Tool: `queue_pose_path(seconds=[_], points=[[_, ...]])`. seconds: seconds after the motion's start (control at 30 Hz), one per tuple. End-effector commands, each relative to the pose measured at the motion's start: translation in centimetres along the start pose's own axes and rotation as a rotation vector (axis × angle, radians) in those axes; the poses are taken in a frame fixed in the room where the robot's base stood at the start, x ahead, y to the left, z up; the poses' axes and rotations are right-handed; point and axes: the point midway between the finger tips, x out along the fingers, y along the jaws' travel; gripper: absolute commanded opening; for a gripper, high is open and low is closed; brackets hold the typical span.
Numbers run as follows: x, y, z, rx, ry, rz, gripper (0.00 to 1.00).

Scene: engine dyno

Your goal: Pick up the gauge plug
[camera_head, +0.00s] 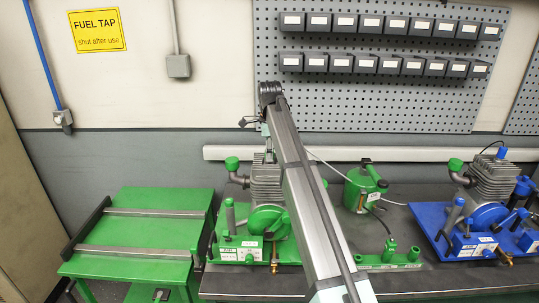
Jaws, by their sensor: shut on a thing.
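My gripper (267,146) is at the end of my arm, just above the finned cylinder of the green engine (266,185) in the head view. It points down and is small and partly covered by my arm. It is shut on the gauge plug, which is mostly hidden at the fingers. I cannot tell whether the plug touches the engine top or is clear of it.
A green canister (365,190) and a green holder (390,260) stand right of my arm on the dark bench (430,278). A blue engine (490,195) stands further right. A green table (140,240) is at left. A pegboard (400,100) with small bins is behind.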

Motion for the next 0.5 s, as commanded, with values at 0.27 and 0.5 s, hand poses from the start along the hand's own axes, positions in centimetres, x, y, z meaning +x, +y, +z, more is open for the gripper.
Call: queue_pose_path(seconds=[0.27,0.5], points=[[-1.0,-0.2,0.0,0.0,0.0,-0.002,0.07],[-5.1,-0.3,0.1,0.0,-0.001,-0.003,0.07]])
